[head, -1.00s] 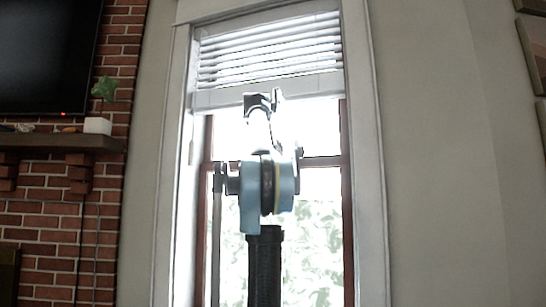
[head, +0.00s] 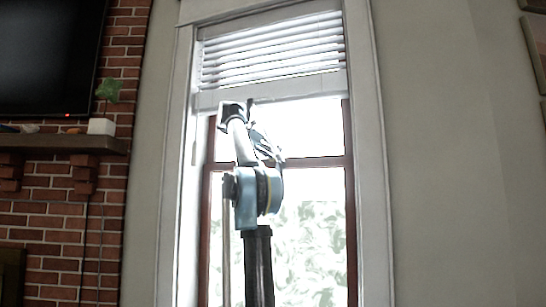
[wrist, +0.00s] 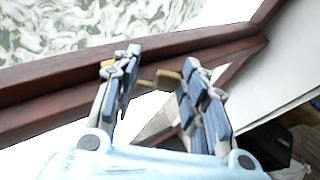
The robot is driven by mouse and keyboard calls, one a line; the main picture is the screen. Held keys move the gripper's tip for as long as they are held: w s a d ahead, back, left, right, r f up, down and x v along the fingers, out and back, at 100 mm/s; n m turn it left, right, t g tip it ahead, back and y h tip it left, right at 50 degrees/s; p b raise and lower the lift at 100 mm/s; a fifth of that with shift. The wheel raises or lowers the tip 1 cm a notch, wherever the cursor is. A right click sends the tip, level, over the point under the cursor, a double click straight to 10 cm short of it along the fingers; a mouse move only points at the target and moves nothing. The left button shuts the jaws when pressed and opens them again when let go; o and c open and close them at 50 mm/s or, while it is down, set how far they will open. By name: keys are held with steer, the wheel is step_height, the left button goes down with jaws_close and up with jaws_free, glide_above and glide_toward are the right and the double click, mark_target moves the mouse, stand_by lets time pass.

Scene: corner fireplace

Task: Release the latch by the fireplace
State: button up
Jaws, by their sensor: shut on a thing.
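A small brass-coloured latch (wrist: 166,79) shows in the wrist view at the dark red-brown window frame (wrist: 70,88). My gripper (wrist: 155,71) has its two padded fingers on either side of the latch and is shut on it. The fingers stand apart by the latch's width, and they partly cover it. In the head view my arm rises in front of the window; the latch cannot be made out there, and my fingers are hard to tell from the arm links.
White blinds (head: 272,55) cover the window's top. A brick fireplace wall (head: 62,220) with a wooden mantel (head: 60,143), a white pot (head: 101,126) with a green plant and a dark television (head: 50,50) stands at left. Bare wall (head: 450,180) is at right.

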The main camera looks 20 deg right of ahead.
steer(key=shift+w+a+m+g, duration=0.15)
steer(key=shift+a+m+g, duration=0.1)
steer(key=shift+m+g, duration=0.4)
steer(key=shift+w+a+m+g, duration=0.15)
steer(key=shift+a+m+g, duration=0.1)
steer(key=shift+m+g, duration=0.4)
steer(key=shift+a+m+g, duration=0.15)
steer(key=shift+m+g, duration=0.25)
steer(key=shift+g, duration=0.3)
steer(key=o, duration=1.1)
steer(key=shift+w+f, duration=0.1)
steer(key=shift+w, duration=0.05)
steer(key=shift+c, duration=0.2)
steer(key=shift+s, duration=0.2)
steer(key=shift+s+d+n+t, duration=0.15)
steer(key=shift+d+n+t, duration=0.15)
steer(key=shift+n+t, duration=0.45)
